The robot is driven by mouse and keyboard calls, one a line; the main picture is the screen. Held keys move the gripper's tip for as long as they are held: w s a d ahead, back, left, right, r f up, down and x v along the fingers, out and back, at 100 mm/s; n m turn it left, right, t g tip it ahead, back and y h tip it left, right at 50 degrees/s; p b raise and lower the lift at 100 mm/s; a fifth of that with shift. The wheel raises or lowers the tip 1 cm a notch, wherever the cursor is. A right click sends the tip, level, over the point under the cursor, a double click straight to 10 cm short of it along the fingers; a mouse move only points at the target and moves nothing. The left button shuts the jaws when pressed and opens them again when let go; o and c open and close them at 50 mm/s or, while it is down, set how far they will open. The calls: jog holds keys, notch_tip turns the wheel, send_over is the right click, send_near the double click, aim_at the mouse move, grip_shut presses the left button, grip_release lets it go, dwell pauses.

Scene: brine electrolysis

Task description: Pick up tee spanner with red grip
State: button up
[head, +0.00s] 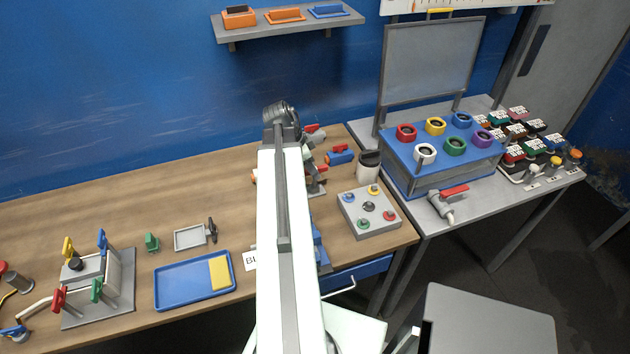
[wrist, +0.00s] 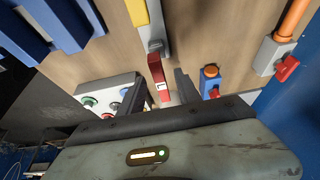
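A red grip (wrist: 157,70) with a small white label shows in the wrist view, just ahead of my gripper (wrist: 168,92). It appears to belong to the tee spanner, but its shaft cannot be made out clearly. My two dark fingers are apart, one on each side of the grip's lower end, and I see no clear contact. In the head view, a red piece (head: 313,128) shows beside the end of my arm at the back of the wooden bench. My arm hides much of that spot and my fingers there.
A grey box with coloured knobs (head: 369,213) and a grey cup (head: 368,166) stand close by on the bench. A blue piece with an orange end (head: 340,157) lies near the arm. A blue tray (head: 194,300) is at the left. A red-levered valve (head: 448,200) sits on the right table.

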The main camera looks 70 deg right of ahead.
jog(key=b+x, duration=0.3)
jog(key=x, duration=0.2)
jog(key=shift+d+b, duration=0.1)
jog(key=shift+b, duration=0.3)
jog(key=shift+r, duration=0.2)
grip_shut()
jog(key=shift+r, duration=0.1)
notch_tip(320, 180, up, 11)
jog(key=p, duration=1.1)
